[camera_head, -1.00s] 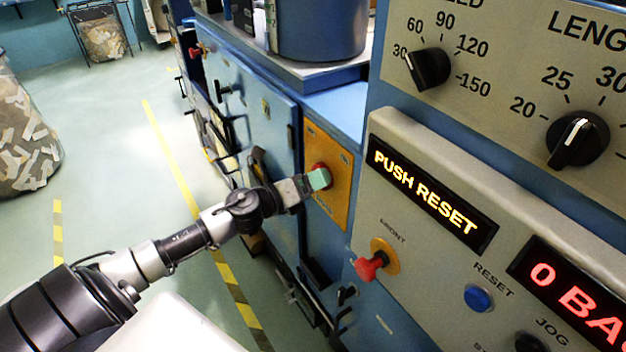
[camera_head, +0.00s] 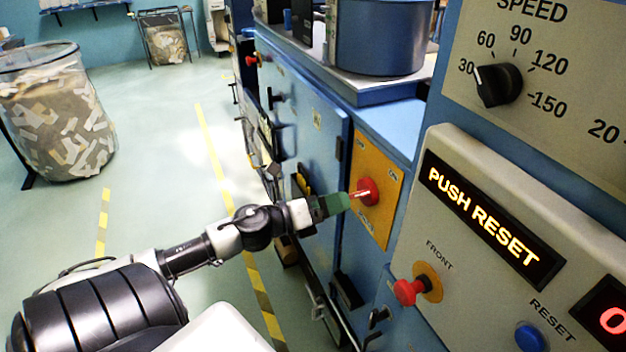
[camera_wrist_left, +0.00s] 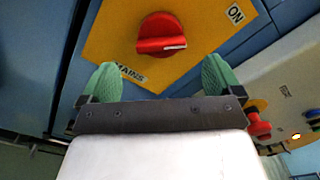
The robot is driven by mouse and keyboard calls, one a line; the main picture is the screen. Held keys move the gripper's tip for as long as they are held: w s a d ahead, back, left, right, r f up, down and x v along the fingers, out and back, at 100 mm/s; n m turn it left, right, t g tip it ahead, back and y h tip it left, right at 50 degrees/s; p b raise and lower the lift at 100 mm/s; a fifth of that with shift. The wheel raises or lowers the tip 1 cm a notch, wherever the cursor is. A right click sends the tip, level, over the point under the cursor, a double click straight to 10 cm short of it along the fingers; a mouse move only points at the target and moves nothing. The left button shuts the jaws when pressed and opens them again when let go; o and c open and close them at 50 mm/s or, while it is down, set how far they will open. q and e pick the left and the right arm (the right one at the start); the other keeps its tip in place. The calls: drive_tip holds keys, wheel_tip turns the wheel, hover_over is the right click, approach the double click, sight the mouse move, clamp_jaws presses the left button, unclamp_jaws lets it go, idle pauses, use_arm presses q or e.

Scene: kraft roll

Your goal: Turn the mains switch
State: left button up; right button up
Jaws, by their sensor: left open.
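The mains switch is a red rotary knob (camera_head: 367,191) on a yellow-orange plate (camera_head: 375,220) on the blue machine's side. In the left wrist view the knob (camera_wrist_left: 161,36) has a pale line on its handle, and the plate (camera_wrist_left: 110,40) reads MAINS below it and ON at the right. My left gripper (camera_head: 342,203) has green fingertips and is close in front of the knob in the head view. In the left wrist view the gripper (camera_wrist_left: 160,82) is open, its fingertips apart and short of the knob, nothing between them. My right gripper is not in view.
A control panel with a lit PUSH RESET display (camera_head: 490,222) stands right of the plate. It carries a red FRONT button (camera_head: 409,291) and a blue RESET button (camera_head: 529,337). A bin of paper scraps (camera_head: 60,125) stands at left. Open floor lies between it and the machine.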

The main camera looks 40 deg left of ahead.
use_arm(q)
drive_tip(key=v, duration=0.4)
drive_tip(key=shift+s+b, duration=0.15)
drive_tip(key=shift+b, duration=0.2)
drive_tip(key=shift+a, duration=0.1)
